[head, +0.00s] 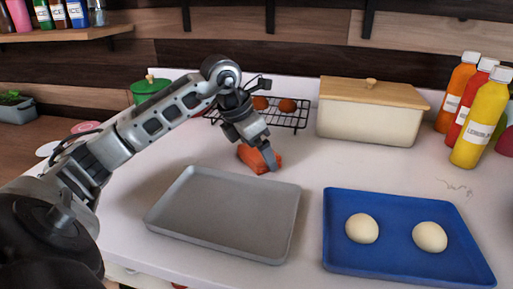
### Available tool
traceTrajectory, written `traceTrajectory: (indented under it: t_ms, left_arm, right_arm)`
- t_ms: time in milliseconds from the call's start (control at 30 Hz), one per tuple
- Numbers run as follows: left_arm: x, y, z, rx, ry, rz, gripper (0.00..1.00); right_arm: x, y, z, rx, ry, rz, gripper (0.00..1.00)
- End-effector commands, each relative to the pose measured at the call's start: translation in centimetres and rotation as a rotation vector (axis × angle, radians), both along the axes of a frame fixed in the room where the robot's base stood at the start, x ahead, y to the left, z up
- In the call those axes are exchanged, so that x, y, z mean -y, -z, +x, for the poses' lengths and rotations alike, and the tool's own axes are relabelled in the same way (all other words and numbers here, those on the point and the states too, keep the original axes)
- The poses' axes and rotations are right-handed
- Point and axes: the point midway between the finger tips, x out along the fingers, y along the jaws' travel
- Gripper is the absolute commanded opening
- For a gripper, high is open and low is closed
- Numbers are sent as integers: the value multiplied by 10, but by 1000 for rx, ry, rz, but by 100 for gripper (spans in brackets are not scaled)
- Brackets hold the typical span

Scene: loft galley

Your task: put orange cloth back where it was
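The orange cloth (250,158) is a small folded orange-red bundle on the white counter, just behind the grey tray. My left gripper (266,154) reaches down over it from above, with a finger in front of the cloth's right part. The gripper hides part of the cloth, and I cannot tell whether the fingers are closed on it. The cloth appears to be on the counter or very close to it. My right gripper is not in view.
An empty grey tray (230,215) lies in front. A blue tray (392,262) holds two pale eggs or balls (362,228). A wire rack (289,120), a lidded cream box (368,122), a green pot (150,88) and sauce bottles (480,122) stand behind. Counter right of the cloth is clear.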

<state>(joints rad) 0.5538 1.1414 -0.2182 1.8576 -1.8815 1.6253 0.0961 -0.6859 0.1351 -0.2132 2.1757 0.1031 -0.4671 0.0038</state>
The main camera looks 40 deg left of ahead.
Motion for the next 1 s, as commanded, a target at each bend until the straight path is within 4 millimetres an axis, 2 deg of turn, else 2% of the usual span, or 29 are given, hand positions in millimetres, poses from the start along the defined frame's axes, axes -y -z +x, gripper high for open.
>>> traceTrajectory:
  t_ms: [267,400,800,1000]
  left_arm:
    - [0,-1,0,0,0,0,100]
    - [-1,-10,-2,1,0,1,100]
    - [-10,-87,-32,4,-1,2,100]
    - [-13,-110,-42,1,-1,2,100]
  right_arm:
    - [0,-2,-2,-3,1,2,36]
    - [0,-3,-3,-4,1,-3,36]
    - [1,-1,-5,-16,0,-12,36]
    - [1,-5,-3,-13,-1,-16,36]
